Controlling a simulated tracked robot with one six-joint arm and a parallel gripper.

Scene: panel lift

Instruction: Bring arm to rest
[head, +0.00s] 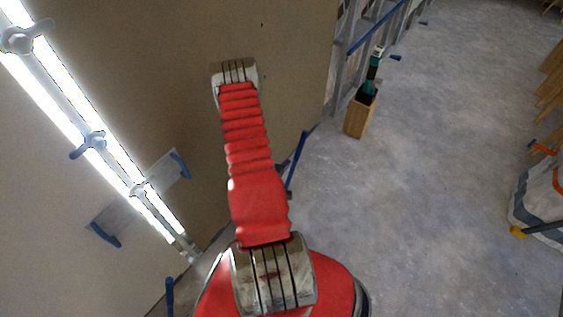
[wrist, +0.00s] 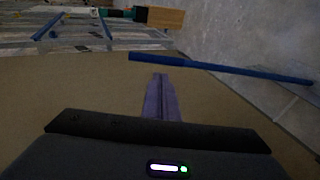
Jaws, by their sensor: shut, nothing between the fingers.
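My arm, in a ribbed red sleeve with metal joints, rises from the bottom middle of the head view toward a large tan panel (head: 295,60). My gripper's fingers are not made out in the head view. In the wrist view my gripper (wrist: 161,76) is shut and empty, its two narrow fingers side by side and pointing away from the dark wrist housing. The tan panel (wrist: 60,95) fills much of the wrist view behind the fingers. I cannot tell how far the fingers are from it.
A bright light strip (head: 95,140) with clamps runs at the left. A blue bar (head: 297,160) stands close to my arm and crosses the wrist view (wrist: 220,68). A wooden box (head: 358,115) holds a teal tool (head: 374,70).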

